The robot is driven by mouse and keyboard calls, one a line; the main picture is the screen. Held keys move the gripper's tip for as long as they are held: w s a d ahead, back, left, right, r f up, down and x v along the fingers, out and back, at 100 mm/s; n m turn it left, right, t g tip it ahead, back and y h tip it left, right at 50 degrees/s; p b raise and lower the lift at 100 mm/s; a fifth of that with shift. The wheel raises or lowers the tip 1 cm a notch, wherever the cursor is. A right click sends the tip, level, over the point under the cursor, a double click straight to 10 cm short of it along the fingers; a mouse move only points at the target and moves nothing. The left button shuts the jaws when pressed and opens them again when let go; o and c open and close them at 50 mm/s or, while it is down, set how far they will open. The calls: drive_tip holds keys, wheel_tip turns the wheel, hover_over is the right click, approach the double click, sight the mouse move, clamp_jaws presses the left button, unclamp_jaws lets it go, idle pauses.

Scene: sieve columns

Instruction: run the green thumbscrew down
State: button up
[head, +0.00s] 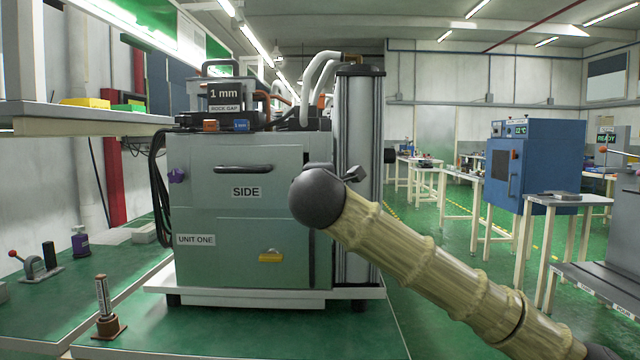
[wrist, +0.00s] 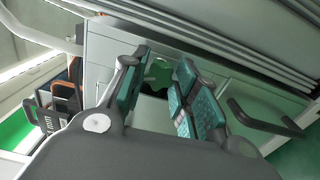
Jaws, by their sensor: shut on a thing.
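The green thumbscrew (wrist: 158,72) shows in the wrist view as a green shape between my gripper's pads, against the grey-green cabinet. My gripper (wrist: 160,84), with teal ribbed pads, is shut on it. How far the thumbscrew's shaft is in cannot be seen. In the head view the cabinet (head: 230,222), labelled SIDE and UNIT ONE, stands on a white base. My arm reaches in front of its right side and hides my gripper and the thumbscrew there.
A dark bar handle (wrist: 262,122) sticks out beside my gripper in the wrist view. In the head view a purple knob (head: 177,176) and a yellow latch (head: 270,255) are on the cabinet. A brown-based gauge (head: 103,310) stands at the front left of the green bench.

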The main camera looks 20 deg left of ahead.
drive_tip(key=shift+f+m, duration=0.1)
drive_tip(key=shift+m, duration=0.2)
idle(0.4)
drive_tip(key=o, duration=1)
drive_tip(key=shift+s, duration=0.15)
drive_tip(key=v, duration=1.1)
drive_tip(key=shift+s+d, duration=0.2)
drive_tip(key=shift+s, duration=0.15)
